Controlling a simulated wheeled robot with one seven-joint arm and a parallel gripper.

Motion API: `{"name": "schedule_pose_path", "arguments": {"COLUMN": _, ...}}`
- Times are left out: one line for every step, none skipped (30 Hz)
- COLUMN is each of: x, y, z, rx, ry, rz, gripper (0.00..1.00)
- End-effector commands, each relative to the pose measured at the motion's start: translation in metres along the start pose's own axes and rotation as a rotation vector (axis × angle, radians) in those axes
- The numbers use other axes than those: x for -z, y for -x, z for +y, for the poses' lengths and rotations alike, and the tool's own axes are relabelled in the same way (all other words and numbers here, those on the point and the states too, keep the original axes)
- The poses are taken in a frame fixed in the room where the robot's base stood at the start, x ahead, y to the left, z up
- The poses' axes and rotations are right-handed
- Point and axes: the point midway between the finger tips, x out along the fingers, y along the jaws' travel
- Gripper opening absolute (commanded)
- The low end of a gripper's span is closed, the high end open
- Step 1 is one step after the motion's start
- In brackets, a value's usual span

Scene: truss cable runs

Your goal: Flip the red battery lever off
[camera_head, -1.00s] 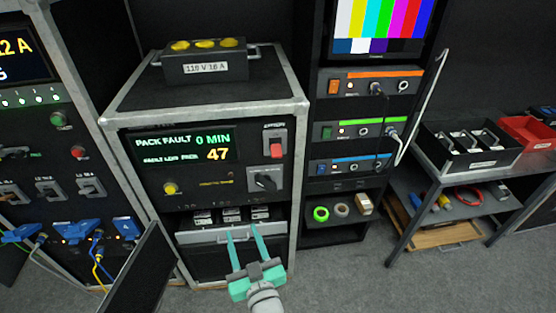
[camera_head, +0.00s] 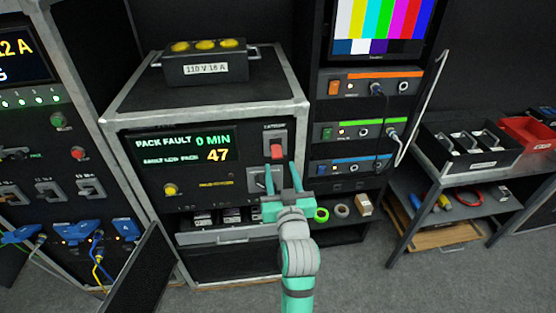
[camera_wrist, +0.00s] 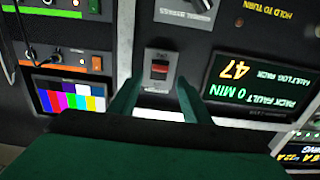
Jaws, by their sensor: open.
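The red battery lever (camera_head: 277,153) sits on a grey plate at the upper right of the battery cabinet's front panel (camera_head: 150,190). The panel's display (camera_head: 183,148) reads PACK FAULT, 0 MIN and 47. My gripper (camera_head: 274,177) is open and empty, just below the lever, in front of the black rotary switch, which it partly hides. In the wrist view, which is upside down, the red lever (camera_wrist: 159,69) shows between and beyond my two fingers (camera_wrist: 157,100). I see no contact with the lever.
A drawer of packs (camera_head: 225,236) lies below the panel. A black box with yellow caps (camera_head: 205,65) stands on the cabinet. A rack with cabled units (camera_head: 365,130) is close on the right. A dark flat panel (camera_head: 140,270) stands at the lower left.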

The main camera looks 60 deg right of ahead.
Motion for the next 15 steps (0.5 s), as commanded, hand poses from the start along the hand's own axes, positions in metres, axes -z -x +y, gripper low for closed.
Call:
{"name": "schedule_pose_path", "arguments": {"x": 0.001, "y": -0.01, "z": 0.0, "rx": 0.0, "ry": -0.001, "rz": 0.001, "gripper": 0.44}}
{"name": "schedule_pose_path", "arguments": {"x": 0.0, "y": -0.015, "z": 0.0, "rx": 0.0, "ry": 0.0, "rz": 0.0, "gripper": 0.44}}
{"name": "schedule_pose_path", "arguments": {"x": 0.0, "y": -0.021, "z": 0.0, "rx": 0.0, "ry": 0.0, "rz": 0.0, "gripper": 0.44}}
{"name": "schedule_pose_path", "arguments": {"x": 0.001, "y": -0.026, "z": 0.0, "rx": 0.0, "ry": 0.0, "rz": 0.0, "gripper": 0.44}}
{"name": "schedule_pose_path", "arguments": {"x": 0.0, "y": -0.03, "z": 0.0, "rx": 0.001, "ry": 0.0, "rz": 0.0, "gripper": 0.44}}
{"name": "schedule_pose_path", "arguments": {"x": 0.0, "y": -0.035, "z": 0.0, "rx": 0.0, "ry": 0.0, "rz": 0.0, "gripper": 0.44}}
{"name": "schedule_pose_path", "arguments": {"x": 0.001, "y": -0.038, "z": 0.0, "rx": 0.0, "ry": 0.0, "rz": 0.001, "gripper": 0.44}}
{"name": "schedule_pose_path", "arguments": {"x": 0.0, "y": -0.042, "z": 0.0, "rx": 0.0, "ry": 0.0, "rz": 0.0, "gripper": 0.44}}
{"name": "schedule_pose_path", "arguments": {"x": 0.0, "y": -0.045, "z": 0.0, "rx": 0.0, "ry": 0.0, "rz": 0.0, "gripper": 0.44}}
{"name": "schedule_pose_path", "arguments": {"x": 0.0, "y": -0.047, "z": 0.0, "rx": 0.0, "ry": 0.0, "rz": 0.0, "gripper": 0.44}}
{"name": "schedule_pose_path", "arguments": {"x": 0.0, "y": -0.049, "z": 0.0, "rx": 0.0, "ry": 0.0, "rz": 0.0, "gripper": 0.44}}
{"name": "schedule_pose_path", "arguments": {"x": 0.0, "y": -0.051, "z": 0.0, "rx": 0.0, "ry": 0.0, "rz": 0.0, "gripper": 0.44}}
{"name": "schedule_pose_path", "arguments": {"x": 0.0, "y": -0.052, "z": 0.0, "rx": 0.0, "ry": 0.0, "rz": 0.0, "gripper": 0.44}}
{"name": "schedule_pose_path", "arguments": {"x": 0.0, "y": -0.053, "z": 0.0, "rx": 0.0, "ry": 0.0, "rz": 0.0, "gripper": 0.44}}
{"name": "schedule_pose_path", "arguments": {"x": 0.0, "y": -0.054, "z": 0.0, "rx": 0.0, "ry": 0.0, "rz": 0.0, "gripper": 0.44}}
